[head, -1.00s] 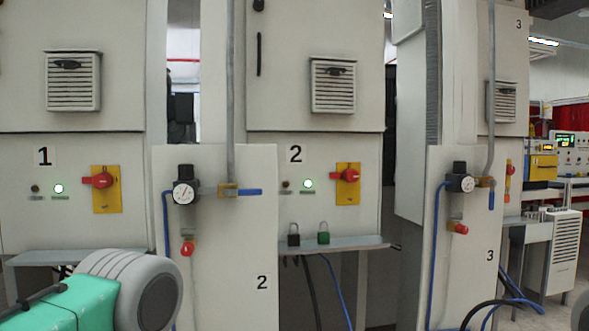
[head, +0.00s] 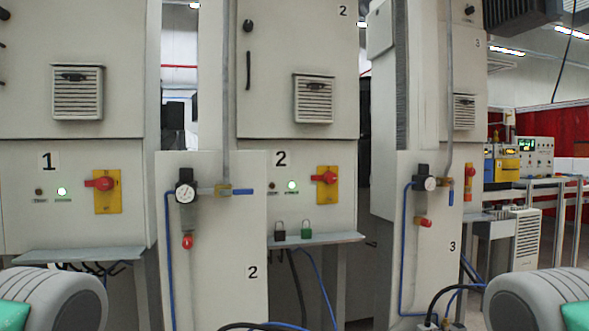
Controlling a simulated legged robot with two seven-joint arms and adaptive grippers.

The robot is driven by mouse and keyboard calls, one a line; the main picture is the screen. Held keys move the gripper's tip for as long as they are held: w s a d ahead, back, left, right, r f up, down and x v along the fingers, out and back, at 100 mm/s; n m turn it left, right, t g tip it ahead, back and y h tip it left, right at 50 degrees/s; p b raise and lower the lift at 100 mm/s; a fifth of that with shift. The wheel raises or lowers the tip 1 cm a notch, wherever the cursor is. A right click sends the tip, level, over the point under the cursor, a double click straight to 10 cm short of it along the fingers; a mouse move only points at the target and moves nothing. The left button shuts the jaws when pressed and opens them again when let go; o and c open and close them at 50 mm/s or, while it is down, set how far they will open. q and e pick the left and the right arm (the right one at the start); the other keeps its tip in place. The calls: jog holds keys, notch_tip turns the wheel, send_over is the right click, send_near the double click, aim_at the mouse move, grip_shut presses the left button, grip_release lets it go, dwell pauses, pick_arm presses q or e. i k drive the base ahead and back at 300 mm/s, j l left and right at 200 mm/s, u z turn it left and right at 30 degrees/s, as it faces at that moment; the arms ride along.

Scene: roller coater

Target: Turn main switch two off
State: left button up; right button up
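Main switch two is a red rotary handle (head: 325,178) on a yellow plate (head: 327,199), on the grey cabinet marked 2 in the middle of the head view. Its red handle lies roughly level, pointing left. A green lamp (head: 292,185) glows to its left, beside a dark unlit lamp (head: 272,187). Parts of my arms show at the lower left and lower right corners, well short of the cabinet. Neither gripper is in view.
A panel (head: 222,270) with a pressure gauge (head: 185,193) and a blue-handled valve (head: 242,191) stands left of the switch. A shelf (head: 340,238) below it holds a black padlock (head: 279,231) and a green padlock (head: 305,228). Cabinet 1 has a similar red switch (head: 100,183).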

aim_at(329, 178)
jog(key=i+l, duration=0.65)
jog(key=i, duration=0.25)
